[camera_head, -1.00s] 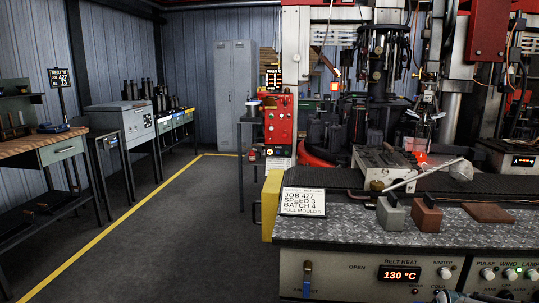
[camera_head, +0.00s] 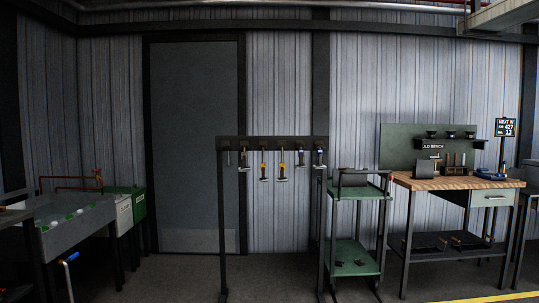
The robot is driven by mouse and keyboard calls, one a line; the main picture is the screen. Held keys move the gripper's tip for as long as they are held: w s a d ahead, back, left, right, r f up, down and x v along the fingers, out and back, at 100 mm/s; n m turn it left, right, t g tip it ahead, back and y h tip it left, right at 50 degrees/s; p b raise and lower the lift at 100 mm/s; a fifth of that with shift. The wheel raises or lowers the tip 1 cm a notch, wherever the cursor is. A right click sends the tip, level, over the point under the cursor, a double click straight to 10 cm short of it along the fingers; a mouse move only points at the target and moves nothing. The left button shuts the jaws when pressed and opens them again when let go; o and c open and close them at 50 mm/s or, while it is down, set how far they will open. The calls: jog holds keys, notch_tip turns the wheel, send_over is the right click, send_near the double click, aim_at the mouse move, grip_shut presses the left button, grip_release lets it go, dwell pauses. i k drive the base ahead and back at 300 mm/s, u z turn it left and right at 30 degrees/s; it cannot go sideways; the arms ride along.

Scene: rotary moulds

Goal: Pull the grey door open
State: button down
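The grey door (camera_head: 195,150) stands in a dark frame in the far wall, left of the middle of the head view. It looks shut. A paler plate runs along its bottom. I cannot make out a handle; the lower right part of the door is partly crossed by a dark rack. My gripper is not in view.
The dark rack (camera_head: 270,143) with hanging clamps stands before the door's right edge. A grey sink (camera_head: 75,235) and a green box (camera_head: 138,209) stand at left. A green trolley (camera_head: 352,257) and a workbench (camera_head: 450,183) stand at right. Floor before the door looks partly free.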

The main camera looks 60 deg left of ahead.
aim_at(194, 85)
jog(key=u, duration=2.6)
